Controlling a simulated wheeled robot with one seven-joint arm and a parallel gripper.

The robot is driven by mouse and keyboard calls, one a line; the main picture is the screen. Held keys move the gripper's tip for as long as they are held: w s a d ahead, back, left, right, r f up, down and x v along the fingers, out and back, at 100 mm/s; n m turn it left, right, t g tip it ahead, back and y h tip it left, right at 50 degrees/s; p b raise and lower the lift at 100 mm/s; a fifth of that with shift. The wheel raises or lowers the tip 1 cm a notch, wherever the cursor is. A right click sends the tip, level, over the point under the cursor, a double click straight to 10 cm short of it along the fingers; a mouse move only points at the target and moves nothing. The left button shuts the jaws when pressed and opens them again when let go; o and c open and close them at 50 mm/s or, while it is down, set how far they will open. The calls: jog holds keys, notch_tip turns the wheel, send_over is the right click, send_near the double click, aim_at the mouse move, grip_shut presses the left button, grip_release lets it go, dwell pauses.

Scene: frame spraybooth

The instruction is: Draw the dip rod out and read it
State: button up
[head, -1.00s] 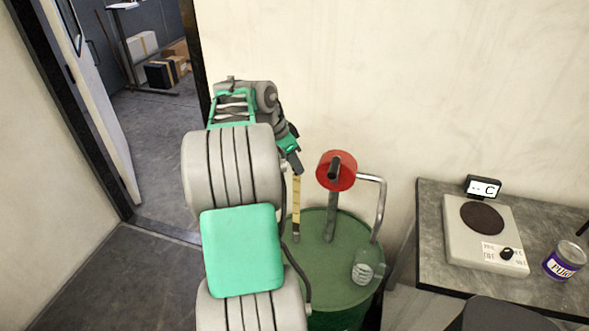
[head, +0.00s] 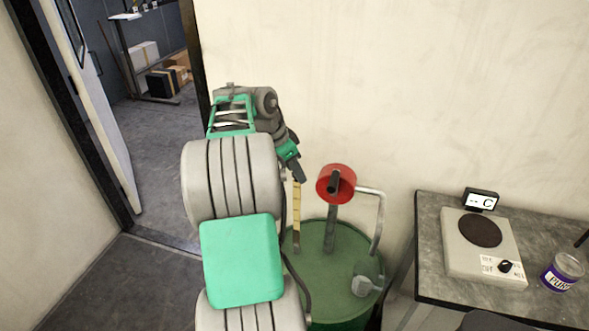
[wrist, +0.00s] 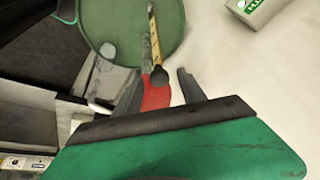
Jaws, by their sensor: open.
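The dip rod (head: 297,214) stands upright in the top of the green drum (head: 330,285). It is a thin yellow strip with a dark lower part. Its upper end is hidden by my gripper (head: 297,171) in the head view. My gripper is open, just over the rod. In the wrist view, the fingers of my gripper (wrist: 159,76) are spread. The yellow rod (wrist: 155,38) runs from the drum (wrist: 170,15) towards the gap between them and ends in a dark piece there. I cannot tell if a finger touches it.
A pump with a red wheel (head: 336,184) and bent pipe rises from the drum right beside the rod. A clear jar (head: 367,277) stands under the pipe. A bench with a hotplate (head: 484,246) and tin (head: 562,272) is at right. A doorway is at left.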

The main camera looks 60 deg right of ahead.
jog(key=shift+r, duration=0.1)
jog(key=p+v, duration=0.1)
jog(key=v, duration=0.6)
jog(key=shift+r, duration=0.3)
jog(key=shift+a, duration=0.1)
